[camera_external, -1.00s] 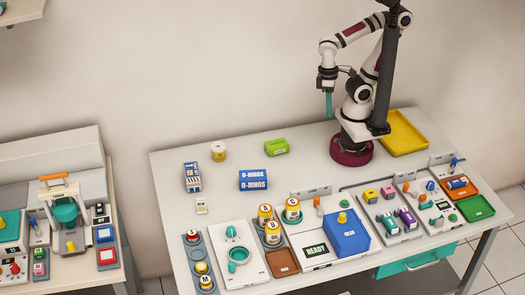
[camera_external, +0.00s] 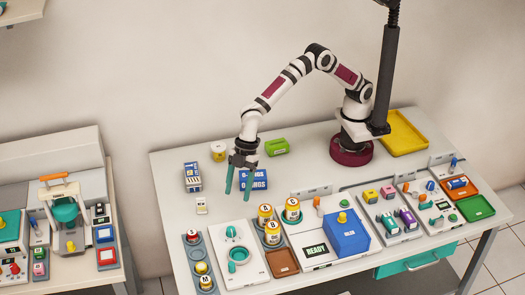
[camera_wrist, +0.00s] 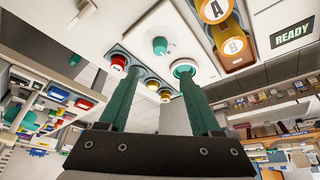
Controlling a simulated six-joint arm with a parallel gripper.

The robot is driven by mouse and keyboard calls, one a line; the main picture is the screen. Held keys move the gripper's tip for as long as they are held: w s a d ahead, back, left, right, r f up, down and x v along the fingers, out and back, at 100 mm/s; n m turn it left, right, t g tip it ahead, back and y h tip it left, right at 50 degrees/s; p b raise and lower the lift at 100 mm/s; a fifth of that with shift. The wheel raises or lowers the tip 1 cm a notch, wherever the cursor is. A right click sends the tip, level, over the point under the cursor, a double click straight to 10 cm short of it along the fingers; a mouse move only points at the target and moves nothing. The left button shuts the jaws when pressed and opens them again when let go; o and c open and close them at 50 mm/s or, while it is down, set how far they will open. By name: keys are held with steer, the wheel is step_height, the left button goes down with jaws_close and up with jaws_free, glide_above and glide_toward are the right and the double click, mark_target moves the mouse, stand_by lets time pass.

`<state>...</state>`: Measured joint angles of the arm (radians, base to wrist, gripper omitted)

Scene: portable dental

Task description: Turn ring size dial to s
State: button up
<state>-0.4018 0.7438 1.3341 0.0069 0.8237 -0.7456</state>
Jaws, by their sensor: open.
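A white panel (camera_external: 217,262) near the table's front left carries a small teal knob (camera_external: 231,232), which looks like the dial, and a teal ring (camera_external: 239,254) in front of it. The knob also shows in the wrist view (camera_wrist: 160,46), beyond my fingertips, and the ring is there too (camera_wrist: 184,67). Its size marks are too small to read. My gripper (camera_external: 237,192) is open and empty, pointing down above the table, behind the panel and apart from the knob. Its two teal fingers frame the view in the wrist camera (camera_wrist: 158,76).
A grey tray (camera_external: 197,263) with red and yellow round pieces lies left of the panel. Tall yellow-and-white canisters (camera_external: 265,214) stand to its right, near a brown tray (camera_external: 282,263). A blue O-rings box (camera_external: 253,184) is close behind my fingers.

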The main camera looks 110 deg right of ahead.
mark_target(232, 227)
steer(key=x, duration=1.2)
steer(key=shift+f, duration=0.2)
jaws_close()
